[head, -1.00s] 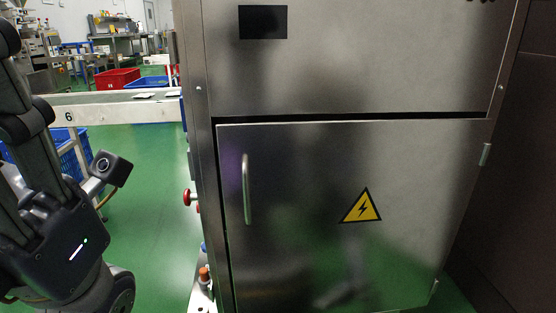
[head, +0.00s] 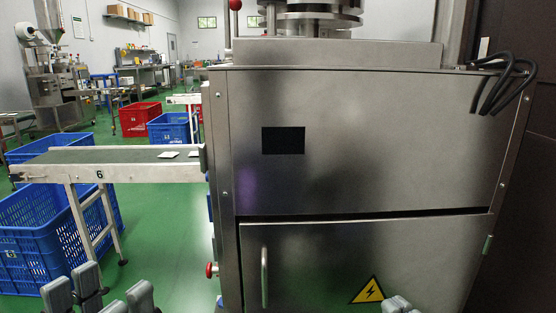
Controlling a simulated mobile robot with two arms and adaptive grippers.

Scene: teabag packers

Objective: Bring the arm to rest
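My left gripper (head: 100,293) shows at the bottom left of the head view, with its grey fingertips pointing up. A gap shows between its two sides, and nothing is held there. The rest of the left arm is below the picture. Only the grey tips of my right gripper (head: 397,304) show at the bottom edge, in front of the steel cabinet door (head: 330,260). Whether they are apart cannot be made out.
A large steel machine (head: 350,150) fills the middle and right. A conveyor (head: 100,172) marked 6 carries white packets (head: 168,155) on the left. Blue crates (head: 35,245) stand beneath and beside it. Green floor (head: 160,240) is free between conveyor legs and machine.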

